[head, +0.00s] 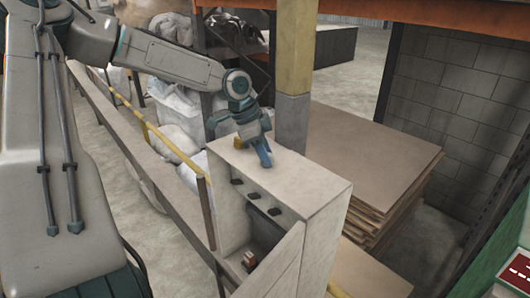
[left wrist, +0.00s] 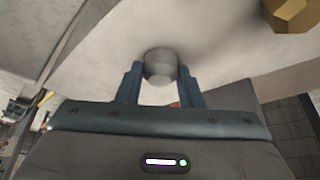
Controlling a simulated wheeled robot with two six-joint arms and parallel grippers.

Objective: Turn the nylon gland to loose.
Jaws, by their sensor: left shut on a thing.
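The nylon gland (left wrist: 160,64) is a grey round fitting on the pale top face of a cabinet, seen in the left wrist view. My left gripper (head: 263,152) reaches down to the cabinet top in the head view. In the left wrist view its two blue fingers (left wrist: 160,80) stand on either side of the gland and are shut on it. In the head view the gripper hides the gland. A brass-coloured hexagonal gland (left wrist: 291,13) shows apart from it at the upper right of the left wrist view. My right gripper is not in view.
Stacked boards (head: 395,165) lie to the right. A rail (head: 130,180) runs along the left.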

